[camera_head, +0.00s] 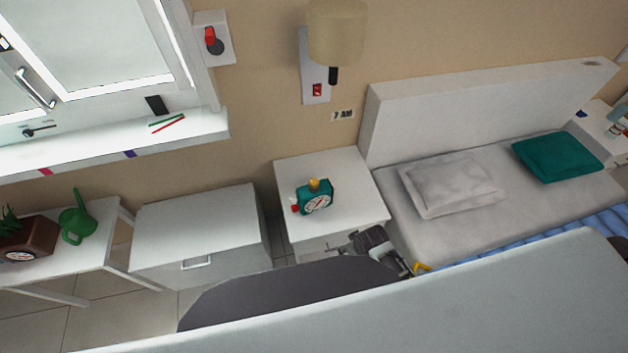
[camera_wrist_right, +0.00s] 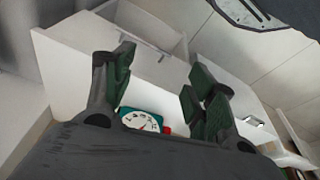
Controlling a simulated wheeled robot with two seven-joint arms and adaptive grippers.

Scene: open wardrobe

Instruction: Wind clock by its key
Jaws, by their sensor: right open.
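A teal clock (camera_head: 316,204) with a white dial stands on top of the white nightstand (camera_head: 345,170). A yellow part sits on its top, and a red key (camera_head: 294,208) sticks out at its left side. My right gripper (camera_head: 352,248) is at the front edge of the nightstand, in front of the clock and apart from it. In the right wrist view the right gripper (camera_wrist_right: 160,88) is open and empty. The clock (camera_wrist_right: 140,121) and the red key (camera_wrist_right: 167,130) show low between its fingers, partly hidden by the gripper body. My left gripper is not in view.
A bed (camera_head: 430,225) with pillows stands right of the nightstand. A white drawer cabinet (camera_head: 195,225) stands to its left, then a low table with a green watering can (camera_head: 76,220). A lamp (camera_head: 337,35) hangs above. A large pale surface fills the front.

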